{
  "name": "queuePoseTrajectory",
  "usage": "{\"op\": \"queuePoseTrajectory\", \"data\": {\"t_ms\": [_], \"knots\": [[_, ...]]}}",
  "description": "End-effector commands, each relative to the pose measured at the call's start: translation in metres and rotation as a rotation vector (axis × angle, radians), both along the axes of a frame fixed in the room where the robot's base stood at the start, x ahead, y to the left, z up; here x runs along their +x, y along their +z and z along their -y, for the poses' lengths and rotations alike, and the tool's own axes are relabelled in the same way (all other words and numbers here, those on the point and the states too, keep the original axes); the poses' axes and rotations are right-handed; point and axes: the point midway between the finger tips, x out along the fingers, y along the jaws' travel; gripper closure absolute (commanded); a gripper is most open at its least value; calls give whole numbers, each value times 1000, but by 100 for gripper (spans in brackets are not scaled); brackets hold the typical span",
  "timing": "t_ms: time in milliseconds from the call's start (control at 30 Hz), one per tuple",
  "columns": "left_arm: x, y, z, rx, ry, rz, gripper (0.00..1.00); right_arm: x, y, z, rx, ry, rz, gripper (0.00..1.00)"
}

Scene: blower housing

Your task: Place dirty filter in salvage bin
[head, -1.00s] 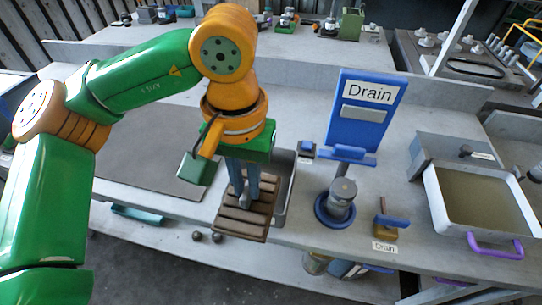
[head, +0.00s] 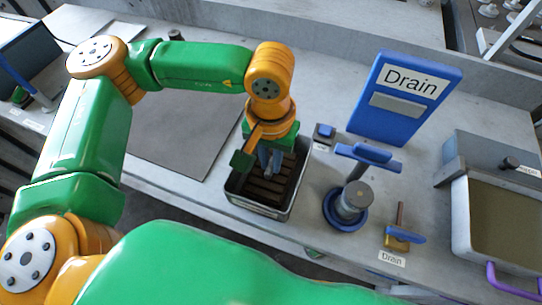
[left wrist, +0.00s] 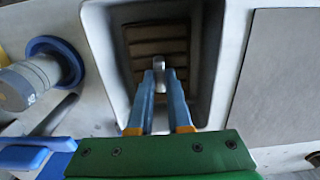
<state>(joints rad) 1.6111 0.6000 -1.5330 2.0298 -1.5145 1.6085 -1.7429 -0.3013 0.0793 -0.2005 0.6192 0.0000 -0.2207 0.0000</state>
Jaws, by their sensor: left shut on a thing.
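The dirty filter (head: 268,189), a brown slatted panel, sits inside the grey salvage bin (head: 256,209) in the head view. My left gripper (head: 271,170) points down over the bin and is shut on the filter's small grey handle. In the left wrist view the blue fingers (left wrist: 161,80) close around this handle, with the filter's slats (left wrist: 157,47) down between the bin's walls (left wrist: 101,45). Whether the filter touches the bin's floor I cannot tell. My right gripper is not in view.
A blue Drain sign (head: 405,97) and a grey cylinder (head: 355,197) on a blue base stand right of the bin. A small brass and blue part (head: 400,239) sits farther right, near a grey basin (head: 461,215). A dark mat (head: 185,125) lies left, clear.

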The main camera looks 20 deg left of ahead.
Motion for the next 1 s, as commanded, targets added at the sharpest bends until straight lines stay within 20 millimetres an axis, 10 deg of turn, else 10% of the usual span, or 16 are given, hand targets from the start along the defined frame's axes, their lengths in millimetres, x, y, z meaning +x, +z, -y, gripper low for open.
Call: {"op": "queuePoseTrajectory", "data": {"t_ms": [200, 233, 333, 700, 1000], "knots": [[0, -4, 0, 1, 0, 0, 100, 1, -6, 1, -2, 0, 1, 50], [0, -3, 0, 1, 0, 0, 75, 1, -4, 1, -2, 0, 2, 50], [0, -2, 0, 1, 0, 0, 53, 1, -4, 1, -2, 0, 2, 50], [1, 9, 1, -1, 1, 3, 53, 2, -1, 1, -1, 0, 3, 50], [1, 91, 1, -2, -2, 4, 53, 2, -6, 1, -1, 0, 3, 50]]}}
